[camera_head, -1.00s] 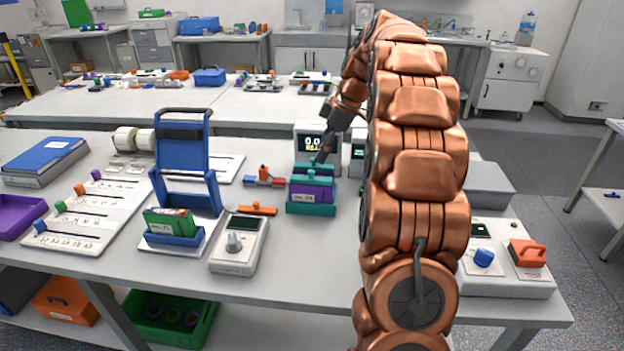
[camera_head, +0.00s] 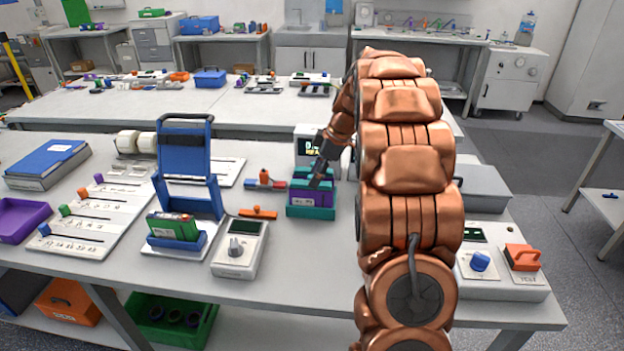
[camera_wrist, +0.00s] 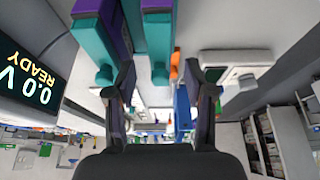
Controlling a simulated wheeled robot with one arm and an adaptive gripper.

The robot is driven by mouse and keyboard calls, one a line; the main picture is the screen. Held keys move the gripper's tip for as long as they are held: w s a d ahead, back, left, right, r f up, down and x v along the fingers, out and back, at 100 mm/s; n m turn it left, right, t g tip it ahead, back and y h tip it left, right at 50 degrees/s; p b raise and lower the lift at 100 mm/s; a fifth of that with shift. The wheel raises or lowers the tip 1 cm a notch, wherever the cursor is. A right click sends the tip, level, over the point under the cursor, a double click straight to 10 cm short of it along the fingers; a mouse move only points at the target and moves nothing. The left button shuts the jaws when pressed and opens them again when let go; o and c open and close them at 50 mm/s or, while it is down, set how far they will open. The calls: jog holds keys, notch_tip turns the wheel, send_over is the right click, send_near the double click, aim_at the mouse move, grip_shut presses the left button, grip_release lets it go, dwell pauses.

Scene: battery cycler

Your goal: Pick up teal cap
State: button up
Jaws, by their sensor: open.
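A teal-and-purple block (camera_head: 311,197) stands in a teal holder (camera_head: 311,212) on the near bench. In the wrist view two teal-and-purple blocks show at the top, each with a small teal cap: one cap (camera_wrist: 160,74) lies between my fingers, the other (camera_wrist: 104,76) just outside the left finger. My gripper (camera_head: 317,180) is low over the blocks in the head view, hiding part of their top. In the wrist view its fingers (camera_wrist: 162,70) are spread apart. Nothing is clamped between them. I cannot tell whether a finger touches a cap.
A lit display unit (camera_head: 309,145) stands right behind the blocks; its screen (camera_wrist: 28,75) reads 0.0 V READY in the wrist view. A blue stand (camera_head: 187,165) and a grey meter (camera_head: 239,248) are to the left. Free bench lies in front of the holder.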

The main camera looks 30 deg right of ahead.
jog(key=shift+w+a+f, duration=0.15)
jog(key=shift+a+f, duration=0.05)
jog(key=shift+f, duration=0.5)
jog(key=c, duration=0.9)
jog(key=shift+c, duration=0.2)
jog(key=shift+r, duration=0.1)
